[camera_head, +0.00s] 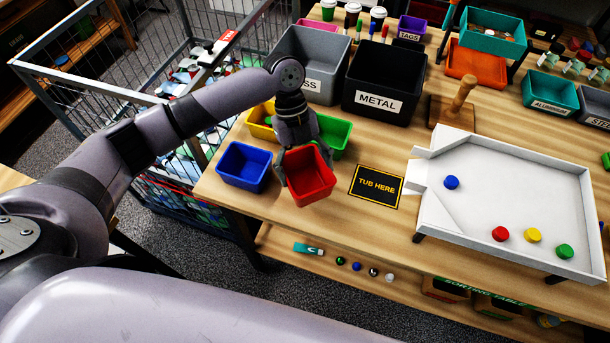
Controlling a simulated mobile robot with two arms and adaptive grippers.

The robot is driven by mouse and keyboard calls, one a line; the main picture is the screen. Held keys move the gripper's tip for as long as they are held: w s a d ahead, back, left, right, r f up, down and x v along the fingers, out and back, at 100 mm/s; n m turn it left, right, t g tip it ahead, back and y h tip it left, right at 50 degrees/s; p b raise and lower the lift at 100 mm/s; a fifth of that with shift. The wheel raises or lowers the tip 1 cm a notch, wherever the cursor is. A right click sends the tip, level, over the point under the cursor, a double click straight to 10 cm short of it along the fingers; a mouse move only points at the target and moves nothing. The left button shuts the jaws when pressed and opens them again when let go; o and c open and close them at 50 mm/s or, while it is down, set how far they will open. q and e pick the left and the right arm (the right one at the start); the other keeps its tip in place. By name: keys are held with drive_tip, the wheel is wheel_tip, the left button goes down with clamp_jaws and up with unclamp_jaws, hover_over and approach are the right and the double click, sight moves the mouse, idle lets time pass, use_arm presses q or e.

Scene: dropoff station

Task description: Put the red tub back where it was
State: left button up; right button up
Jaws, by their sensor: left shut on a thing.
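The red tub (309,177) is an open, empty-looking square tub near the table's front left part. My left gripper (303,165) comes down from behind and is shut on the red tub, with fingers at its sides. I cannot tell whether the tub touches the table. The blue tub (243,167) stands to its left, the green tub (332,135) behind it to the right, and the yellow tub (262,121) behind it to the left. A black "TUB HERE" mat (376,187) lies bare to the right of the red tub. My right gripper is not in view.
A white walled tray (480,189) on the right holds a blue, a red, a yellow and a green disc. A black METAL bin (384,83) and a grey bin (311,62) stand behind. A wire cage (185,84) stands left of the table (331,222).

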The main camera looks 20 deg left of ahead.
sight(306, 183)
use_arm(q)
drive_tip(key=shift+s+f, duration=0.1)
drive_tip(key=shift+f, duration=0.4)
wheel_tip(306, 183, down, 3)
drive_tip(key=shift+f+p, duration=0.2)
drive_tip(key=shift+p, duration=0.25)
drive_tip(key=shift+f, duration=0.3)
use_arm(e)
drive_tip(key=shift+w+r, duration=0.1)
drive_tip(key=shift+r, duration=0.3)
use_arm(q)
drive_tip(key=o, duration=1.1)
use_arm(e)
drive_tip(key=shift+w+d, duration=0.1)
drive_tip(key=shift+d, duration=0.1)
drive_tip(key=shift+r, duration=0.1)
